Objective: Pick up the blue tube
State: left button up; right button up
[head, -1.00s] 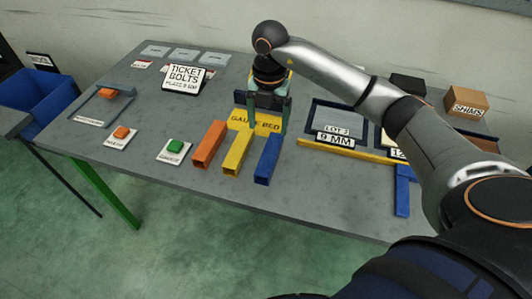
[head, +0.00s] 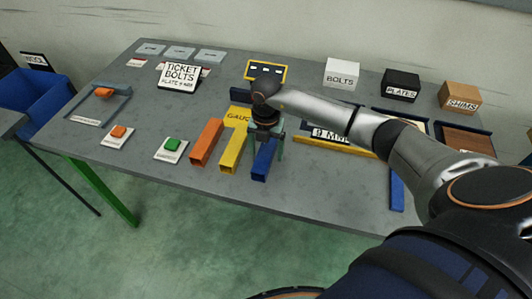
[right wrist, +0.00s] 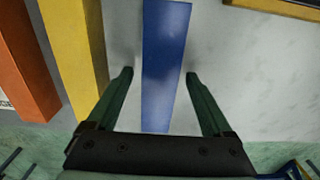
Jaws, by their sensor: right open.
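The blue tube (head: 262,164) lies on the grey table, the rightmost of three square tubes beside the yellow gauge bed. In the right wrist view the blue tube (right wrist: 165,60) runs between the two green fingers. My right gripper (head: 264,145) is above the tube and points down. It is open, with one finger on each side of the tube and a gap on both sides in the right wrist view (right wrist: 160,85). The height of the fingertips over the table is hard to tell. My left gripper is not in view.
A yellow tube (head: 234,152) and an orange tube (head: 206,143) lie to the left of the blue one. A yellow bar (head: 340,147) is to the right. Another blue piece (head: 397,192) lies farther right. The table front between them is clear.

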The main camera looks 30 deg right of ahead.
grip_shut()
dwell(0.7)
